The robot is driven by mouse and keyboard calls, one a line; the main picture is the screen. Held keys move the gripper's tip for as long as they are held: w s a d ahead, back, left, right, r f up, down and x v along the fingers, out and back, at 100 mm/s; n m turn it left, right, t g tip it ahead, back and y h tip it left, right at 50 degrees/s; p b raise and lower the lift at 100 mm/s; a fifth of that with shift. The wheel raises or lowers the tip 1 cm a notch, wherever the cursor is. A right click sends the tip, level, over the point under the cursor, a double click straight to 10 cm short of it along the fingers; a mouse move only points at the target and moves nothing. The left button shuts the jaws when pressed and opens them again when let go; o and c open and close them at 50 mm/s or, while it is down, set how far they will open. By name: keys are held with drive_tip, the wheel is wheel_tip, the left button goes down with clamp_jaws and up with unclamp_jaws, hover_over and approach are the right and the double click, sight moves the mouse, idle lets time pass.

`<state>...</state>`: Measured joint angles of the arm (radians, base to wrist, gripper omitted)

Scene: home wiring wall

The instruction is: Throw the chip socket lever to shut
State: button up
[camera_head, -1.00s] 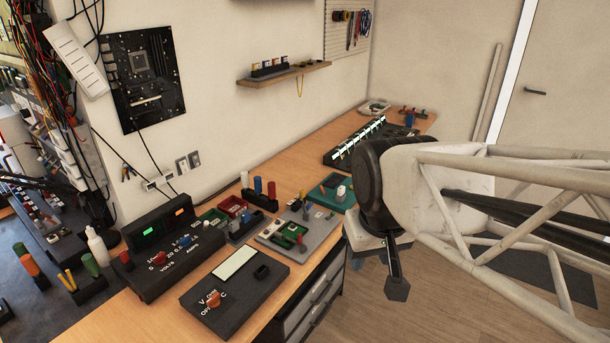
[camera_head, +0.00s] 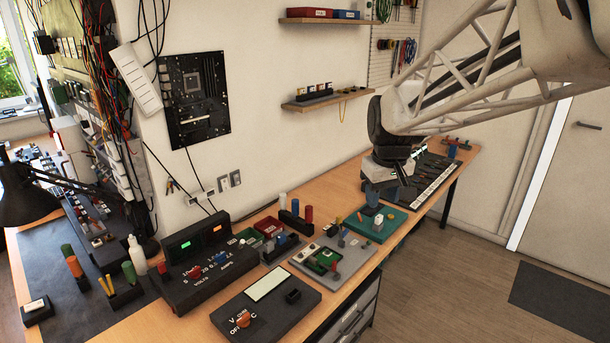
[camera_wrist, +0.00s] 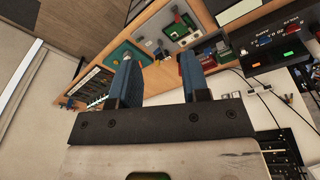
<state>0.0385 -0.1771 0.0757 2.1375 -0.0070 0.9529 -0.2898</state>
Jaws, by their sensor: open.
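A grey board (camera_head: 304,268) on the bench carries a green socket (camera_head: 322,262), with a small red-tipped piece (camera_head: 334,267) beside it that may be the lever. Its exact angle is too small to tell. The board also shows in the wrist view (camera_wrist: 178,35), beyond my fingers. My gripper (camera_head: 383,207) is open and empty, its blue fingers pointing down. It hangs above the back of the teal board, to the right of and beyond the grey board. In the wrist view my gripper (camera_wrist: 157,65) has its two blue fingers well apart with nothing between them.
The teal board (camera_head: 392,222) with a white knob (camera_head: 378,224) lies just right of the grey board. A black meter (camera_head: 265,308) stands in front and a power supply (camera_head: 200,262) to the left. Several coloured pegs stand behind.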

drive_tip(key=w+d+f+n, duration=0.1)
drive_tip(key=w+f, duration=0.2)
drive_tip(key=w, duration=1)
drive_tip(key=n+g, duration=0.2)
drive_tip(key=n, duration=0.3)
hover_over(358, 213)
wheel_tip(358, 213, down, 26)
drive_tip(key=shift+r, duration=0.25)
drive_tip(key=shift+w+d+f, duration=0.1)
drive_tip(key=shift+w+f, duration=0.05)
drive_tip(key=shift+f, duration=0.1)
drive_tip(key=shift+f, duration=0.1)
drive_tip(key=shift+f, duration=3.8)
clamp_jaws()
